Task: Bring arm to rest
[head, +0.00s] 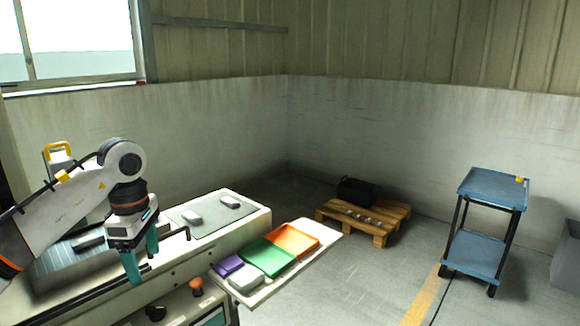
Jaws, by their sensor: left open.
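My left arm comes in from the left over the machine bench (180,272). Its left gripper (143,266) has teal fingers that point down and are apart, with nothing seen between them. The gripper hangs near the front edge of the bench, left of the grey plate (215,221). Two small grey parts lie on that plate. My right gripper is not in view.
A side shelf (311,250) holds a purple tray (228,265), a green tray (266,257), an orange tray (292,240) and a grey piece (245,279). A pallet (383,229) and a blue cart (478,250) stand beyond. Floor between is clear.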

